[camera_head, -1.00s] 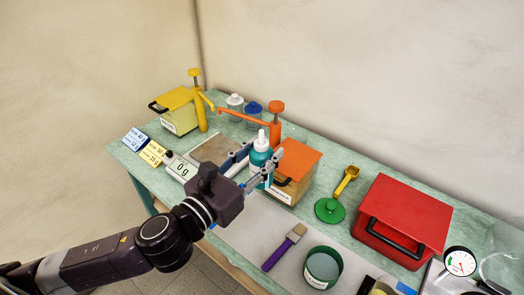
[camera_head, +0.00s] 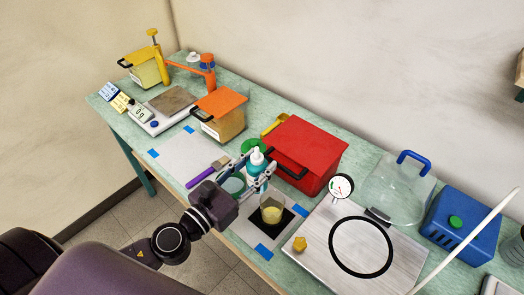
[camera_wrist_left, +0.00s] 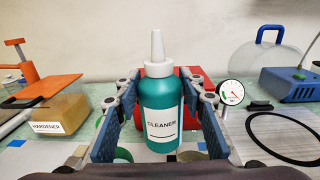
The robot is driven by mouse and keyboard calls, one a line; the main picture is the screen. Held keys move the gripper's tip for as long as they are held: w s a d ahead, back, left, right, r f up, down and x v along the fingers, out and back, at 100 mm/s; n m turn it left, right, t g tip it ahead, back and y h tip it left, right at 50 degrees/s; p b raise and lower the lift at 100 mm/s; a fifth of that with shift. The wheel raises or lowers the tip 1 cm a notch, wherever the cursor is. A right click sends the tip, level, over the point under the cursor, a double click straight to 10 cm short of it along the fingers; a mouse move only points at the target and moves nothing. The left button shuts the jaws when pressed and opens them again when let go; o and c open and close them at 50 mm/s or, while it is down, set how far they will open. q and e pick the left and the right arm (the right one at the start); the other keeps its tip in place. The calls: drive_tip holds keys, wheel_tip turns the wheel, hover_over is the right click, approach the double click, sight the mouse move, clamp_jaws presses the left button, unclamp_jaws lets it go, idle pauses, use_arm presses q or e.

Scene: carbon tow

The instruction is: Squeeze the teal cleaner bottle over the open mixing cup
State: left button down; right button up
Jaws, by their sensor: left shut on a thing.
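The teal cleaner bottle (camera_head: 256,167) has a white nozzle and stands upright in my left gripper (camera_head: 258,178). In the left wrist view the bottle (camera_wrist_left: 162,112) faces me with its CLEANER label, between the two blue-grey fingers of my left gripper (camera_wrist_left: 161,115). The nozzle points up. The open mixing cup (camera_head: 271,210) is clear, holds something yellow and sits on a black square just in front of the gripper in the head view. The bottle's lower part is partly hidden by the fingers. My right gripper is not in view.
A red box (camera_head: 305,150) stands close behind. A board with a black ring (camera_head: 362,247), a dial gauge (camera_head: 340,187) and a blue box (camera_head: 462,226) are at right.

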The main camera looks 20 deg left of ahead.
use_arm(q)
drive_tip(key=shift+f, duration=0.2)
drive_tip(key=shift+a+f+m, duration=0.25)
drive_tip(key=shift+a+m, duration=0.05)
drive_tip(key=shift+m, duration=0.2)
drive_tip(key=shift+a+f+m, duration=0.1)
drive_tip(key=shift+a+m, duration=0.1)
drive_tip(key=shift+m, duration=0.4)
drive_tip(key=shift+w+a+f+m, duration=0.15)
drive_tip(key=shift+a+m, duration=0.15)
drive_tip(key=shift+m, duration=0.5)
drive_tip(key=w+a+f+m, duration=0.1)
drive_tip(key=a+f+m, duration=0.3)
drive_tip(key=m, duration=1)
drive_tip(key=shift+w+f, duration=0.2)
drive_tip(key=shift+f, duration=0.65)
drive_tip(key=c, duration=2)
unclamp_jaws()
drive_tip(key=shift+r, duration=0.15)
clamp_jaws()
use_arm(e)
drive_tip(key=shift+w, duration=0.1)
